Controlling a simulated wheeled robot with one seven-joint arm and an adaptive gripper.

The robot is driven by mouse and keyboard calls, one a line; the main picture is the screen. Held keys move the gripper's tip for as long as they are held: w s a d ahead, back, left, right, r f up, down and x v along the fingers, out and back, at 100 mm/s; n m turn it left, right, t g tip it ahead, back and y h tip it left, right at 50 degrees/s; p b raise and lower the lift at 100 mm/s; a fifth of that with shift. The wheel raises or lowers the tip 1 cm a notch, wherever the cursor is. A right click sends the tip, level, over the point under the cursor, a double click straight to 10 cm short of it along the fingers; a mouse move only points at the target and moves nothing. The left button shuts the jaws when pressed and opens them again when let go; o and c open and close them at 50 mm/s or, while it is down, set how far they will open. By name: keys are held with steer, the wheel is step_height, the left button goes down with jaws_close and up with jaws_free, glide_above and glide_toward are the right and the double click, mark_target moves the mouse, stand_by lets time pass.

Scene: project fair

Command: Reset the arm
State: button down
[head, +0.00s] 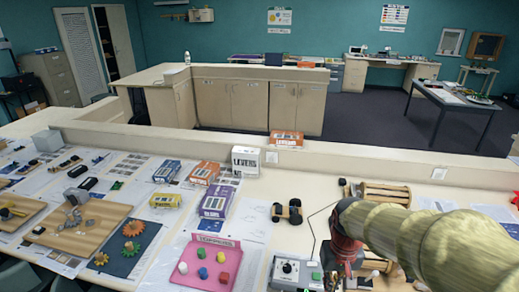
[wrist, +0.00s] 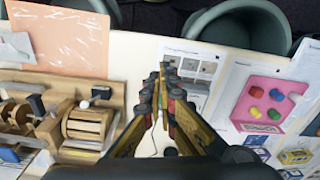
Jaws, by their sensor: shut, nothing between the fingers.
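My gripper shows in the wrist view (wrist: 165,72) with its two fingers brought together at the tips and nothing between them. It hangs over the table, above printed sheets, between wooden mechanisms on the left and a pink tray on the right. In the head view, my arm reaches in from the right and bends down at a dark red joint. There the fingertips are hard to make out among the wooden parts behind and below the arm.
The pink tray (head: 183,267) holds coloured pieces. A grey control box (head: 287,269) stands close to my arm. Wooden mechanisms (wrist: 90,125) lie beside the gripper. Small boxes, such as a white one (head: 245,158), stand along the low ledge (head: 350,155). Dark green chairs (wrist: 240,25) are at the table edge.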

steer(key=s+r+t+b, duration=0.5)
steer(key=s+b, duration=0.2)
steer(key=s, duration=0.6)
steer(key=c, duration=2.6)
jaws_free()
steer(key=shift+r, duration=0.15)
